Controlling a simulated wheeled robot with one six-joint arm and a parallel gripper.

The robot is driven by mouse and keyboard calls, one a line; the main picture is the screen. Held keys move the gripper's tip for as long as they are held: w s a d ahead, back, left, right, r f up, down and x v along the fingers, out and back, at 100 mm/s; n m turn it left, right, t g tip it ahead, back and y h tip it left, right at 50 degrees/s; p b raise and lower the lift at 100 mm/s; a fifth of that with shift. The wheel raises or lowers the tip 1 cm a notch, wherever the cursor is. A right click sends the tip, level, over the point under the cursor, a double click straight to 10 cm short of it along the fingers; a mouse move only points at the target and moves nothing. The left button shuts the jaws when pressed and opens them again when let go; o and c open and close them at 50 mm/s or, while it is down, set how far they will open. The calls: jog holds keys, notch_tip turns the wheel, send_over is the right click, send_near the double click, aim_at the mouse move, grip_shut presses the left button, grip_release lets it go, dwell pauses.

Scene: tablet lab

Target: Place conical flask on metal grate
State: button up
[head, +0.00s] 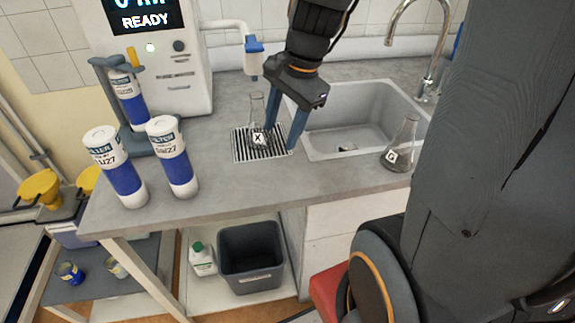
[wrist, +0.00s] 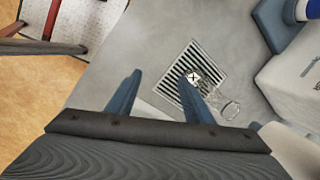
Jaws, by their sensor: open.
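A clear conical flask labelled X (head: 257,128) stands upright on the metal grate (head: 243,156), below the dispenser nozzle. In the wrist view the X flask (wrist: 194,77) shows on the grate (wrist: 211,60), partly hidden by one finger. My gripper (head: 281,150) points down just right of this flask. Its two fingers are apart with nothing visible between them; they also show in the wrist view (wrist: 160,82). The flask appears outside the fingers; whether a finger touches it I cannot tell.
The sink (head: 322,146) with its tap (head: 392,30) lies right of the grate. A dispenser machine (head: 165,85) reading READY stands behind left. Two filter cartridges (head: 122,178) (head: 178,170) stand at the counter's left. The counter front of the grate is clear.

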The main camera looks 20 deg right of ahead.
jog(key=s+f+n, duration=0.2)
jog(key=n, duration=0.2)
jog(key=s+a+f+n+h, duration=0.1)
jog(key=s+f+n, duration=0.1)
jog(key=n, duration=0.2)
jog(key=s+f+n+g, duration=0.1)
jog(key=s+f+n, duration=0.1)
jog(key=n, duration=0.2)
jog(key=shift+s+a+f+n+h, duration=0.1)
jog(key=shift+s+a+n+h, duration=0.2)
jog(key=shift+s+h, duration=0.1)
jog(key=shift+s+f+n, duration=0.2)
jog(key=shift+s+n, duration=0.05)
jog(key=shift+n, duration=0.35)
